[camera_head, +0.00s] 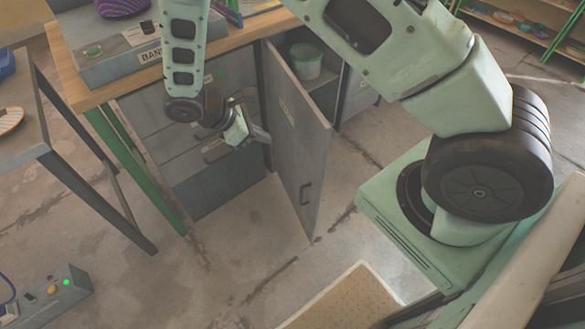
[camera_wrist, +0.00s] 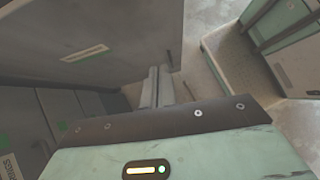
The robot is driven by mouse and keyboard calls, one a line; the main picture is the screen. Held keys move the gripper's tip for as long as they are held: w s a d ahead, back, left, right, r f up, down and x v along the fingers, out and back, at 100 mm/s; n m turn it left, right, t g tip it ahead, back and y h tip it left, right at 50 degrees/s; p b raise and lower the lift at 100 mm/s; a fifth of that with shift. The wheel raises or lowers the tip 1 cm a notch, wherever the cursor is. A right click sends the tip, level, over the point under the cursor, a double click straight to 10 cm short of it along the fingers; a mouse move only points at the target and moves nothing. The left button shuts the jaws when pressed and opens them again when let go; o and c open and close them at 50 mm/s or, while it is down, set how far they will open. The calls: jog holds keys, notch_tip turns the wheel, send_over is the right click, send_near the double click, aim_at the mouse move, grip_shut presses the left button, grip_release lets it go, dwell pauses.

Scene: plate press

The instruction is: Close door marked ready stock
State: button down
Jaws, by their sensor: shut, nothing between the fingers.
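A grey cabinet door (camera_head: 300,135) under the workbench stands swung open toward me.
The open compartment holds a green-lidded bucket (camera_head: 306,62). Grey drawers (camera_head: 215,160) lie left of the door, and another closed door (camera_head: 358,95) lies right. A side table (camera_head: 35,125) stands left, and a box with a green light (camera_head: 55,293) lies front left. Floor before the door is clear.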

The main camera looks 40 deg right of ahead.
jog(key=f, duration=0.2)
jog(key=p, duration=0.1)
send_near(311, 150)
jog(key=shift+n+h, duration=0.4)
jog(key=x, duration=0.5)
jog(key=shift+a+f, duration=0.35)
jog(key=shift+f, duration=0.15)
jog(key=shift+d, duration=0.35)
jog(key=shift+s+d, duration=0.1)
